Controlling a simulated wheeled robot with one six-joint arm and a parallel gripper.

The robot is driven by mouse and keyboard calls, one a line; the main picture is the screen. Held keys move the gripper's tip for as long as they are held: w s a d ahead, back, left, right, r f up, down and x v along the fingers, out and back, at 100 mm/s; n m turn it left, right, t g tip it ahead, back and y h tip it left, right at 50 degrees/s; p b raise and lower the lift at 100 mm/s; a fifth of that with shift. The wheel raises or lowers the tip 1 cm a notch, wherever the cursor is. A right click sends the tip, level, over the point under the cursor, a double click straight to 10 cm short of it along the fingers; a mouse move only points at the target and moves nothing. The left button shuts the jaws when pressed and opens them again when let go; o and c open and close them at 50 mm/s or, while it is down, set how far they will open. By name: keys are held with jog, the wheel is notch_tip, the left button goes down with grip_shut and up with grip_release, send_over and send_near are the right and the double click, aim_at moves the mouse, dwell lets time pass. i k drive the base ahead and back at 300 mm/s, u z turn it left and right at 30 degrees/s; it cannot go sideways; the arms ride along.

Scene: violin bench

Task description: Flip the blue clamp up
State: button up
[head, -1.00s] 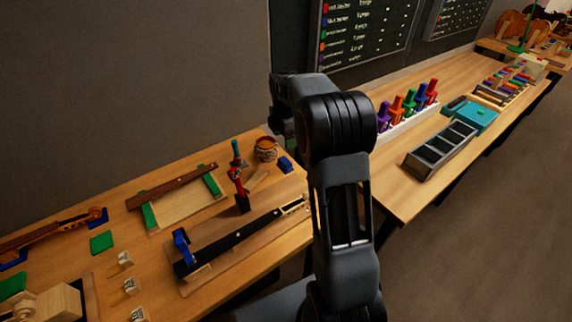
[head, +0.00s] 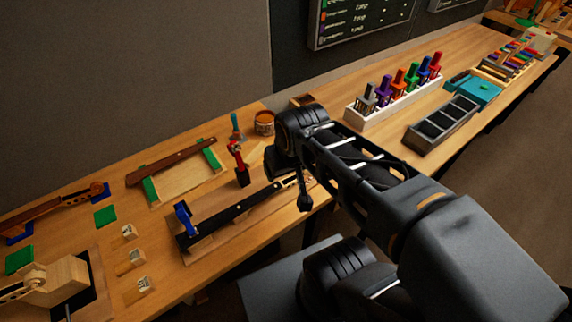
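A blue clamp (head: 184,217) sits at the left end of a long black bar (head: 232,214) on a wooden base on the near bench. Part of it rises above the bar; its exact handle angle is too small to tell. Another blue clamp-like piece (head: 424,72) stands among coloured ones in a white rack (head: 372,121) on the farther bench. My gripper (head: 304,196) is at the end of my arm, over the right end of the black bar and apart from the left blue clamp. Its fingers are too dark and small to read.
A red tool on a dark block (head: 242,177) stands behind the bar. A wooden frame with green ends (head: 187,180) is farther back. Small pale blocks (head: 137,257) line the left front. A grey compartment tray (head: 441,124) is on the farther bench.

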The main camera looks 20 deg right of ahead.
aim_at(181, 213)
jog(key=k, duration=0.5)
jog(key=z, duration=0.85)
jog(key=k, duration=0.75)
jog(key=u, duration=1.6)
jog(key=i, duration=0.5)
